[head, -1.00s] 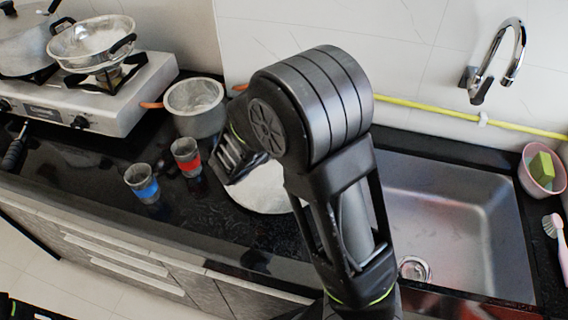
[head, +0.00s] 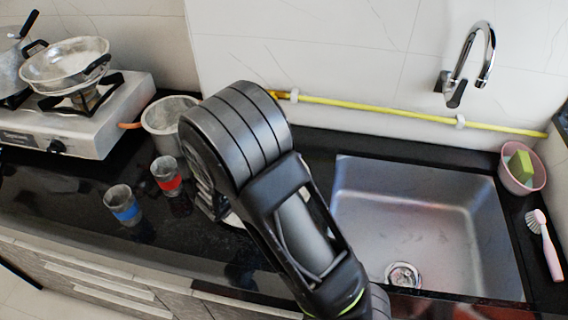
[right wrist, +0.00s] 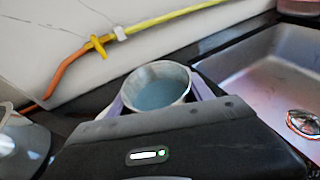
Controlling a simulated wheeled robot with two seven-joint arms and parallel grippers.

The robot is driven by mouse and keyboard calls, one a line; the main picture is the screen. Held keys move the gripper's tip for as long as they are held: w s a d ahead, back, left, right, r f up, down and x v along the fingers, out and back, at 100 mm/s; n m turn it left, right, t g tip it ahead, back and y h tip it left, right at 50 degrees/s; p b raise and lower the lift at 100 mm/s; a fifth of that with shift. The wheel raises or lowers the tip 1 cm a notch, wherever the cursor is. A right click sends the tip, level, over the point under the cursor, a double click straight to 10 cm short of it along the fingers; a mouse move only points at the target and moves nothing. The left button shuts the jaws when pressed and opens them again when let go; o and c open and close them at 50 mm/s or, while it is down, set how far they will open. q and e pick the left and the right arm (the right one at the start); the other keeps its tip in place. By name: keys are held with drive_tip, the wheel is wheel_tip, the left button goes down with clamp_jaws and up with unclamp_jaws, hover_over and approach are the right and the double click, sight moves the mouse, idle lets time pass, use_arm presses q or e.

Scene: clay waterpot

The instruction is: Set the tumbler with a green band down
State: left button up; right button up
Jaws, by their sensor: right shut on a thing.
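In the right wrist view a grey tumbler (right wrist: 158,88) stands between the fingers of my right gripper (right wrist: 160,98), with its open rim and bluish inside showing. My right gripper is shut on it. Its outer side is hidden by the gripper body, so no green band shows. In the head view my right arm hides the held tumbler, and only part of the right gripper (head: 208,200) shows over the counter. I cannot tell how high the tumbler is above the counter. My left gripper is not in view.
A blue-banded tumbler (head: 123,206) and a red-banded tumbler (head: 167,176) stand on the dark counter, left of my arm. A grey pot (head: 165,120) is behind them. A pale round thing (head: 234,219) lies partly hidden under my arm. The sink (head: 425,220) is at right.

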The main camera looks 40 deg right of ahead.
drive_tip(key=shift+f, duration=1.95)
drive_tip(key=shift+f+b, duration=0.2)
drive_tip(key=shift+b, duration=0.1)
drive_tip(key=o, duration=1.5)
drive_tip(key=shift+o, duration=0.2)
drive_tip(key=shift+r, duration=0.25)
drive_tip(key=v, duration=1.2)
